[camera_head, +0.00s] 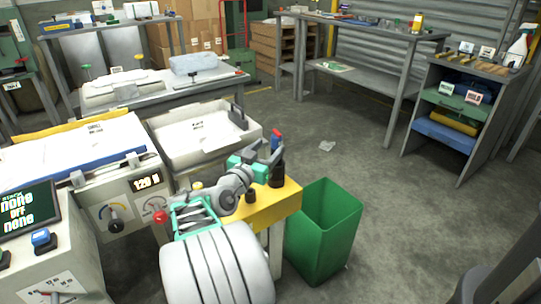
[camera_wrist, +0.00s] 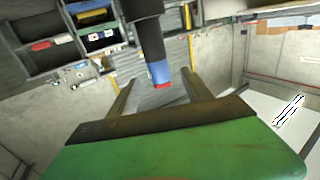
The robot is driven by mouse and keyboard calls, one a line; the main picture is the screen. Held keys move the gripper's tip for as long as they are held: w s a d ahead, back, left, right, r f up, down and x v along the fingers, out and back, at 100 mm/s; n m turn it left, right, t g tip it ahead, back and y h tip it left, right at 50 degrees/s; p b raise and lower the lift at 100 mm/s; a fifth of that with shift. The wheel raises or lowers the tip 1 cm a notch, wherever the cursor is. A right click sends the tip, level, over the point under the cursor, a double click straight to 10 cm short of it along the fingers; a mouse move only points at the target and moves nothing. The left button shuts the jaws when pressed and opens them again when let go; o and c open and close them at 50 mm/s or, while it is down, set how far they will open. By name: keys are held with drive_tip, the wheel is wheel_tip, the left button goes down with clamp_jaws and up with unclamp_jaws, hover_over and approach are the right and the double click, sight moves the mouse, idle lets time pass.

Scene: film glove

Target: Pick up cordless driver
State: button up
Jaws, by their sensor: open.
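The cordless driver appears to be the dark upright cylinder (camera_head: 278,175) with a blue part and a red tip, on the yellow-topped stand (camera_head: 284,204). In the wrist view, which looks upside down, the same dark body (camera_wrist: 152,42) comes in from the top, with its blue and red end lowest. My gripper (camera_wrist: 158,82) is open, with one brown finger on each side of that end. No contact shows, and I cannot tell the depth between them. In the head view my teal gripper (camera_head: 264,160) is just left of the driver. The driver's foot is out of the wrist view.
A green bin (camera_head: 323,230) stands right of the stand. A white tray (camera_head: 205,135) lies behind it. A panel with a lit display (camera_head: 147,183) is at left. A shelf unit (camera_head: 440,140) stands at right.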

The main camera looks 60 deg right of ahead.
sight(274, 143)
drive_tip(key=d+b, duration=0.1)
drive_tip(key=d, duration=0.4)
drive_tip(key=shift+s+f, duration=0.1)
drive_tip(key=shift+s, duration=0.05)
drive_tip(key=shift+d, duration=0.35)
drive_tip(key=shift+c, duration=0.4)
clamp_jaws()
